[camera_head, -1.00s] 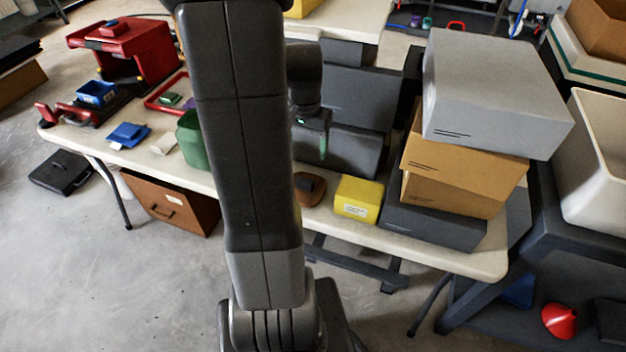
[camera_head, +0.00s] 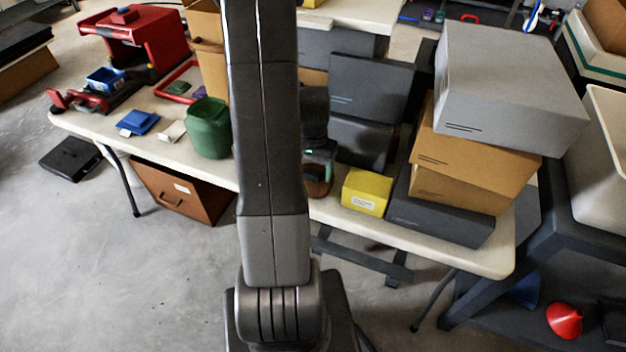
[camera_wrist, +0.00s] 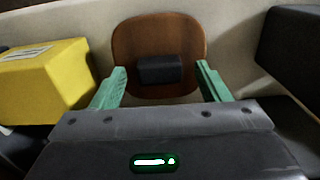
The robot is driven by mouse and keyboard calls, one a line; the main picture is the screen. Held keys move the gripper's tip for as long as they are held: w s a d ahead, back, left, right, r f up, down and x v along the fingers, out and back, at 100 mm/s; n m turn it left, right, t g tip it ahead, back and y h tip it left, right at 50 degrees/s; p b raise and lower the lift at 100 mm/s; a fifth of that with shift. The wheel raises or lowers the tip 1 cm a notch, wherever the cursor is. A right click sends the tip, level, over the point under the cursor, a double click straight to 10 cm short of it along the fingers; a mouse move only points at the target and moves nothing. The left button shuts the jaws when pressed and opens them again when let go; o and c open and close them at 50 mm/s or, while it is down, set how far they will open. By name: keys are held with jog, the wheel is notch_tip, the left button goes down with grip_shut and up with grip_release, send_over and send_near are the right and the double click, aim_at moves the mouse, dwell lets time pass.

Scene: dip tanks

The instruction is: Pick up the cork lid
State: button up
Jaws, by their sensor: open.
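The cork lid is a brown, rounded piece (camera_wrist: 188,38) with a dark block-like knob (camera_wrist: 160,69) on it. In the wrist view it lies ahead of my gripper (camera_wrist: 162,82), whose two green fingers are apart, one to each side of the knob. The fingers hold nothing, and I cannot tell whether they touch the lid. In the head view the lid (camera_head: 318,188) is a small brown patch on the table, partly hidden by my arm and gripper (camera_head: 318,172).
A yellow box (camera_head: 366,192) stands close to the right of the lid. Dark boxes (camera_head: 371,88) stand behind it. Stacked boxes (camera_head: 470,160) fill the table's right end. A green container (camera_head: 208,128) stands left of my arm. The pale table's front edge (camera_head: 420,246) is near.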

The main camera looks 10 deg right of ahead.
jog(key=shift+f, duration=0.1)
jog(key=shift+c, duration=0.2)
jog(key=c, duration=1)
